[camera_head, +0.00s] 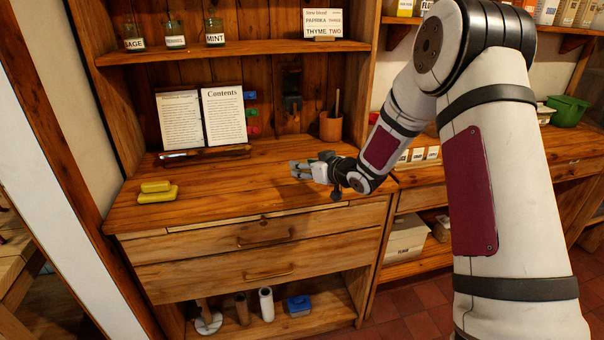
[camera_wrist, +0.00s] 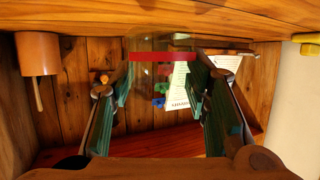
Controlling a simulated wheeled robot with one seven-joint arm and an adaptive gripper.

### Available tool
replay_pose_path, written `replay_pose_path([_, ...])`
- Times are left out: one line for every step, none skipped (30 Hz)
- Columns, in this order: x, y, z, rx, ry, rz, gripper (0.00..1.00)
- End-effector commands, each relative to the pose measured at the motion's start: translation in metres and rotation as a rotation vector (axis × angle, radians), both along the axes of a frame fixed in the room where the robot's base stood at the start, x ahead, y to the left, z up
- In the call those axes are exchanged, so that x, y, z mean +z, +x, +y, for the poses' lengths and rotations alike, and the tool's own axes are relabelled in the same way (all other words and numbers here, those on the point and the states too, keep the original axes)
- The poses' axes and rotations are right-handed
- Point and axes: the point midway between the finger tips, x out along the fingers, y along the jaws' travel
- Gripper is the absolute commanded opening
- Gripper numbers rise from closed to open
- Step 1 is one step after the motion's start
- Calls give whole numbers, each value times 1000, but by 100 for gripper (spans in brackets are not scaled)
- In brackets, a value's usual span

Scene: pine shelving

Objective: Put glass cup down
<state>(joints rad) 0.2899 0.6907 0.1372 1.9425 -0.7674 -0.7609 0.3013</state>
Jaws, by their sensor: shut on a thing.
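The glass cup (camera_wrist: 162,80) is a clear, faint shape with a red band, seen between my fingers in the wrist view. That view appears upside down, with the wooden counter (camera_wrist: 130,22) along its top. My gripper (camera_wrist: 152,92) is shut on the cup, one finger on each side. In the head view my gripper (camera_head: 300,170) is low over the right part of the counter (camera_head: 235,180); the cup cannot be made out there. Whether the cup's base touches the counter cannot be told.
An open book (camera_head: 203,120) stands at the counter's back. Yellow sponges (camera_head: 157,192) lie at the left. A brown pot (camera_head: 331,126) with a utensil stands behind my gripper. Jars (camera_head: 214,32) line the shelf above. The counter's middle is clear.

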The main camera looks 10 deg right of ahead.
Motion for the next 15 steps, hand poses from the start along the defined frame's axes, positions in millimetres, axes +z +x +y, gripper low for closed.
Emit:
replay_pose_path([-1, 8, 1, 1, 0, -1, 15])
replay_pose_path([-1, 11, 1, 0, 0, -1, 15])
replay_pose_path([-1, 14, 2, 1, 0, 0, 15])
replay_pose_path([-1, 16, 2, 1, 0, 0, 15])
replay_pose_path([-2, 17, 2, 1, 0, 0, 15])
replay_pose_path([-2, 19, 3, 1, 0, 0, 15])
replay_pose_path([-2, 20, 3, 2, 1, 0, 15])
replay_pose_path([-2, 22, 3, 2, 0, 0, 15])
replay_pose_path([-2, 25, 4, 2, 0, -1, 15])
replay_pose_path([-3, 28, 4, 2, -1, -2, 15])
replay_pose_path([-8, 27, 4, 2, -1, 3, 15])
replay_pose_path([-15, 27, 4, 1, 1, 5, 15])
replay_pose_path([-20, 26, 4, 1, 2, 5, 15])
replay_pose_path([-25, 26, 4, 0, 1, 5, 15])
replay_pose_path([-30, 26, 4, 1, 1, 4, 15])
